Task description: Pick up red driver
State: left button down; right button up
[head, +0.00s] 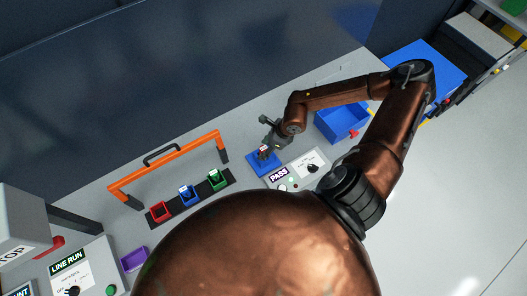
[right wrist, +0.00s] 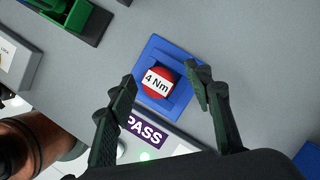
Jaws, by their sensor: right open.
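The red driver (right wrist: 158,84) shows end-on in the right wrist view, with a white "4 Nm" label on its round red top. It sits in a square blue holder (right wrist: 152,50). In the head view the driver (head: 263,149) is small and partly hidden by my gripper, above the blue holder (head: 264,168). My right gripper (right wrist: 164,82) is open, its two fingers on either side of the driver's top in the picture. The right gripper (head: 268,140) also shows in the head view. My left gripper is not in view.
A panel marked PASS (head: 279,174) lies right beside the holder. A blue bin (head: 341,124) is to the right. A dark wall runs behind.

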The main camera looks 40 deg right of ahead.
jog(key=shift+a+f, duration=0.15)
jog(key=shift+f, duration=0.35)
jog(key=c, duration=1.3)
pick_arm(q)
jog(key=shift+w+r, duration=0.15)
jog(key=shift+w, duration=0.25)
pick_arm(e)
jog(key=shift+w, duration=0.1)
